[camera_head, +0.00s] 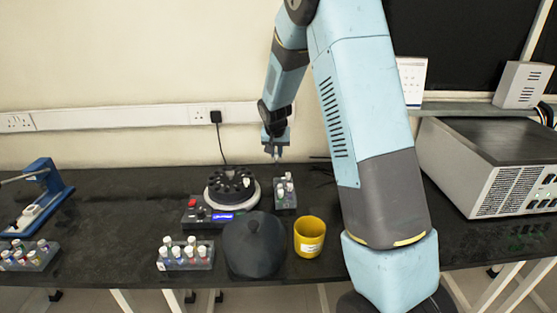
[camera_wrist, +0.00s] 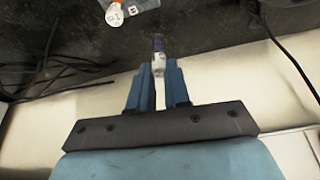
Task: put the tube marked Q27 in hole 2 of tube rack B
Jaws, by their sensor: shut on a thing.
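My gripper (camera_head: 276,154) hangs above the back of the bench, just behind a small grey rack (camera_head: 285,203). In the wrist view my gripper (camera_wrist: 159,75) is shut on a small tube (camera_wrist: 158,62) with a white label and a purple end. Its marking is too small to read. The small grey rack holds a few white-capped tubes; part of it shows at the top of the wrist view, with a white cap (camera_wrist: 115,14) beside it. I cannot read which rack is B or the hole numbers.
A centrifuge (camera_head: 232,187) with its rotor exposed stands left of the small rack. A dark lid (camera_head: 254,245) and a yellow cup (camera_head: 309,236) are in front. Tube racks stand at front centre (camera_head: 186,254) and far left (camera_head: 28,256). A large grey device (camera_head: 490,165) is right.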

